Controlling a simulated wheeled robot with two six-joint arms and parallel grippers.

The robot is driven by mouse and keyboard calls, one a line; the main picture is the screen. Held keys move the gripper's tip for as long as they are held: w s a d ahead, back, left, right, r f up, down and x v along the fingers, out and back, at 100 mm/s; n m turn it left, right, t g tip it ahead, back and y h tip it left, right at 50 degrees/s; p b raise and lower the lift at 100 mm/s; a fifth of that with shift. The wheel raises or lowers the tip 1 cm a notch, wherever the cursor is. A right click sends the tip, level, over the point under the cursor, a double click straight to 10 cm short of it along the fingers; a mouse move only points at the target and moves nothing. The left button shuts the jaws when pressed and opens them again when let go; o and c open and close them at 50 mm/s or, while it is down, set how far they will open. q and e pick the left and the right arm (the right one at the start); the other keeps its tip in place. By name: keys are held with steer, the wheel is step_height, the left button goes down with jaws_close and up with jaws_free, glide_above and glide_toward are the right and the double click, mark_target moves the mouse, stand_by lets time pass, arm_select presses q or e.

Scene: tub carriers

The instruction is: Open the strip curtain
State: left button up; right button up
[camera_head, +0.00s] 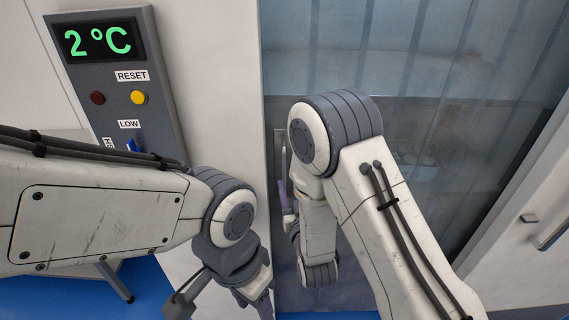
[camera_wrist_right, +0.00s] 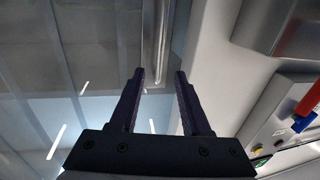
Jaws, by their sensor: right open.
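The strip curtain (camera_head: 420,60) is a sheet of translucent grey-blue hanging strips across the right half of the head view. It also fills the left of the right wrist view (camera_wrist_right: 60,60). A vertical metal bar handle (camera_head: 283,165) stands at its left edge, partly behind my right arm. In the right wrist view the bar (camera_wrist_right: 161,40) lies beyond the fingertips, in line with the gap between them. My right gripper (camera_wrist_right: 160,75) is open, with nothing visible between its fingers. My left gripper, at the bottom of the head view, is partly cut off and its fingers are unclear.
A grey control panel (camera_head: 120,90) with a green 2°C display and red and yellow buttons is on the wall at left. A pale post separates it from the curtain. A white door or panel with a handle (camera_head: 550,235) is at far right. The floor is blue.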

mark_target(285, 167)
steer(key=w+p, duration=0.1)
steer(key=w, duration=0.1)
steer(key=w+a+p, duration=0.1)
steer(key=w, duration=0.2)
steer(key=w+p, duration=0.1)
steer(key=w, duration=0.2)
steer(key=shift+w+a+r+p, duration=0.1)
steer(key=shift+a+r+p, duration=0.05)
steer(key=shift+a+p, duration=0.25)
steer(key=shift+w, duration=0.45)
jaws_close()
stand_by(0.5)
